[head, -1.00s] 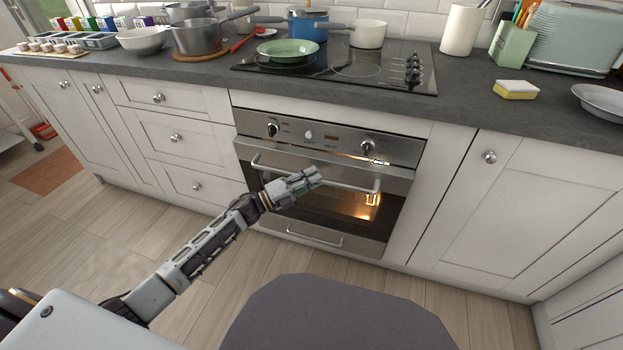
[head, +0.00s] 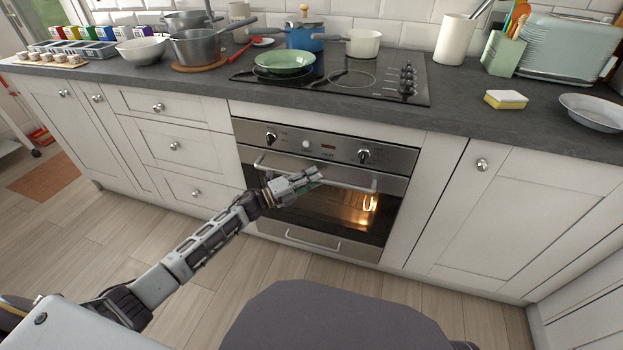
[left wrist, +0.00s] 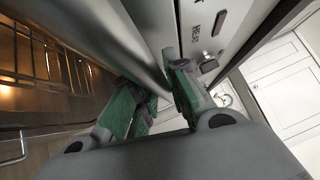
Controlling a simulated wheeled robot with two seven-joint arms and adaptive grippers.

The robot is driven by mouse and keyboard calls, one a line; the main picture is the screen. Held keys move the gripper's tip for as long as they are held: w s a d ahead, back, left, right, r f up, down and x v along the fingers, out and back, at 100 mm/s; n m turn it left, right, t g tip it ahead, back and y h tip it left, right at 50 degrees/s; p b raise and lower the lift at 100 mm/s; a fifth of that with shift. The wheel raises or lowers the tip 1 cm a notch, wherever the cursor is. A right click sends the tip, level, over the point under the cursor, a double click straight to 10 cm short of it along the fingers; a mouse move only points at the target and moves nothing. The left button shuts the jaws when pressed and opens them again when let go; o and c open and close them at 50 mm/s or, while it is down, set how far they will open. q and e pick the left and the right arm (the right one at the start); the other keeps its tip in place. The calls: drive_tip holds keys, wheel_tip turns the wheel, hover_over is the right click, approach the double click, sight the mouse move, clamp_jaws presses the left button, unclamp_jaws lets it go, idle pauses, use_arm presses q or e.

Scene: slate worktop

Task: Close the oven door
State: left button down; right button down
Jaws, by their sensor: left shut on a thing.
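The oven (head: 335,152) is built in under the worktop, with a steel control panel above a dark glass door (head: 330,207). The door looks flush or nearly flush with the front; I cannot tell whether a small gap is left. My left gripper (head: 310,179) is at the middle of the door's steel bar handle (head: 354,186). In the left wrist view, the green-padded fingers (left wrist: 160,95) are shut on the handle (left wrist: 122,40), which runs between them. A lit rack (left wrist: 40,60) shows to the left. My right gripper is not in view.
A hob (head: 345,85) with a green plate (head: 285,60) and pots sits on the slate worktop above. White drawers (head: 178,147) stand left of the oven and a cupboard (head: 510,215) right. The wooden floor (head: 110,240) in front is clear apart from my own body.

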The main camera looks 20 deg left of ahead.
use_arm(q)
drive_tip(key=c, duration=1.4)
unclamp_jaws()
drive_tip(key=shift+w, duration=0.3)
drive_tip(key=shift+s+a, duration=0.1)
drive_tip(key=shift+v, duration=5.85)
drive_tip(key=shift+f, duration=0.1)
